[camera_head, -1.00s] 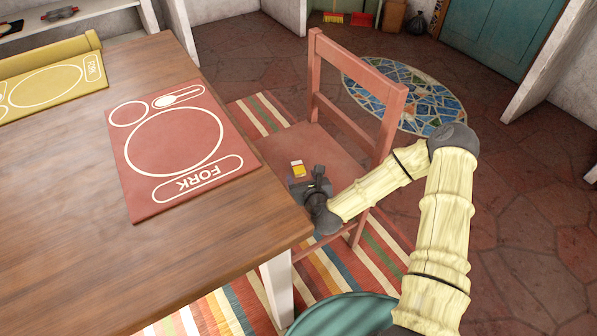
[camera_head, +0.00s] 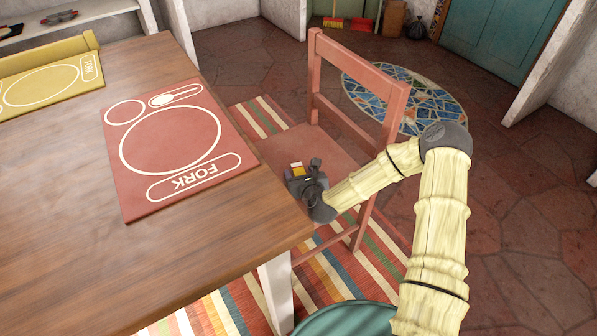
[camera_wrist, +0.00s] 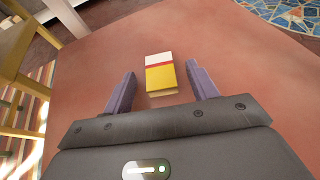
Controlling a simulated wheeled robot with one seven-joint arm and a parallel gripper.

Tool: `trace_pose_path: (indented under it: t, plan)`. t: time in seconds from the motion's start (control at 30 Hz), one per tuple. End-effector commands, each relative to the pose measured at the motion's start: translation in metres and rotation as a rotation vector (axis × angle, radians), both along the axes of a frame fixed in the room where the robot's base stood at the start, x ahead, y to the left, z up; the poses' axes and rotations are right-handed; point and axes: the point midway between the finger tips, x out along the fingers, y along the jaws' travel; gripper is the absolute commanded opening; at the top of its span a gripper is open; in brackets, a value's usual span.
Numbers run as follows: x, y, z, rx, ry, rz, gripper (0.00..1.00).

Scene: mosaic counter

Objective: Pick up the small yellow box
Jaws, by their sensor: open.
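The small yellow box (camera_wrist: 160,75) has a white end and a red stripe. In the wrist view it lies on the reddish seat of the chair, between and slightly beyond the fingers of my gripper (camera_wrist: 161,90). The fingers are open on either side of it, with gaps showing at both sides. In the head view the box (camera_head: 296,165) shows just past my gripper (camera_head: 297,174), partly hidden by it. The chair seat (camera_head: 325,150) extends around them.
The wooden table (camera_head: 200,240) with a red placemat (camera_head: 130,180) stands close at the left. The chair's backrest (camera_head: 360,72) rises beyond my gripper, on the right. A striped rug (camera_head: 340,275) lies below. Bare seat surrounds the box.

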Motion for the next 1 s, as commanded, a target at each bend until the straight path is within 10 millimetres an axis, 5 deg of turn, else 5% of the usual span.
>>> trace_pose_path:
  t: [0.3,0.53,0.83,1.0]
  plan:
    - [0.0,0.0,0.0,0.0,0.0,0.0,0.56]
    - [0.0,0.0,0.0,0.0,0.0,0.0,0.11]
    - [0.0,0.0,0.002,0.0,0.0,0.0,0.11]
    - [0.0,-0.001,0.021,0.0,-0.001,-0.002,0.11]
